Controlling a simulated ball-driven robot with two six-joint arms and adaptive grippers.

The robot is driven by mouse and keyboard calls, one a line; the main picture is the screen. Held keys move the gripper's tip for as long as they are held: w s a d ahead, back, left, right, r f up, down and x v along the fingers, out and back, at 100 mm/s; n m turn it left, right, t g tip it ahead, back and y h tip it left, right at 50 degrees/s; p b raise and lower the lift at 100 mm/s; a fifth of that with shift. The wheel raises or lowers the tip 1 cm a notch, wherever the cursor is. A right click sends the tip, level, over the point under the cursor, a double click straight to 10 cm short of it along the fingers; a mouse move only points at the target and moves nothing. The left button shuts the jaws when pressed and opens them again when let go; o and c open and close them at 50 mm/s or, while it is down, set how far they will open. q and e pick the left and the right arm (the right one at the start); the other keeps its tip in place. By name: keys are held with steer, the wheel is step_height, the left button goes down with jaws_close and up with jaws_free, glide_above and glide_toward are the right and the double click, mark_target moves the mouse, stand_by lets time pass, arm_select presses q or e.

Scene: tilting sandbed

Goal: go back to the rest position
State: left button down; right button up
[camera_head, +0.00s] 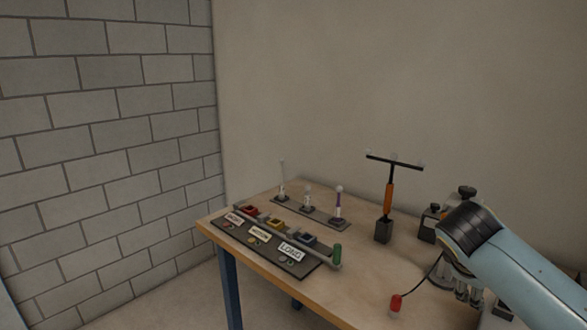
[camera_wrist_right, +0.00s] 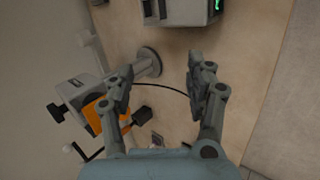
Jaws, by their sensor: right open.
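My right arm comes in from the right in the head view, pale blue with a dark wrist. My right gripper (camera_head: 464,290) hangs over the right part of the wooden table (camera_head: 345,290), partly hidden by the arm. In the right wrist view the two fingers of this gripper (camera_wrist_right: 160,80) stand wide apart with nothing between them. A round metal post with a flat foot (camera_wrist_right: 148,62) is close to the left finger in that view; I cannot tell whether they touch. My left gripper is in neither view.
A dark panel with labelled coloured trays (camera_head: 262,240) lies at the table's left front. A rack of small upright pieces (camera_head: 308,208) is behind it. An orange-handled T-shaped tool (camera_head: 388,195) stands in a dark holder. A red piece (camera_head: 396,302) on a black cable lies near my gripper.

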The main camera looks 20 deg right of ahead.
steer(key=s+a+r+m+t+y, duration=0.2)
steer(key=s+a+y, duration=0.5)
steer(key=s+a, duration=1.25)
step_height(320, 180, down, 32)
steer(key=d+m+g+b, duration=0.2)
steer(key=b, duration=0.5)
steer(key=s+f+b, duration=0.3)
steer(key=s+f, duration=0.6)
steer(key=f, duration=0.3)
steer(key=s+d+f+g+b, duration=0.1)
steer(key=s+f+b, duration=0.2)
steer(key=s+f, duration=0.7)
steer(key=shift+d+f+g, duration=0.15)
steer(key=shift+f+g, duration=0.15)
steer(key=shift+f, duration=0.55)
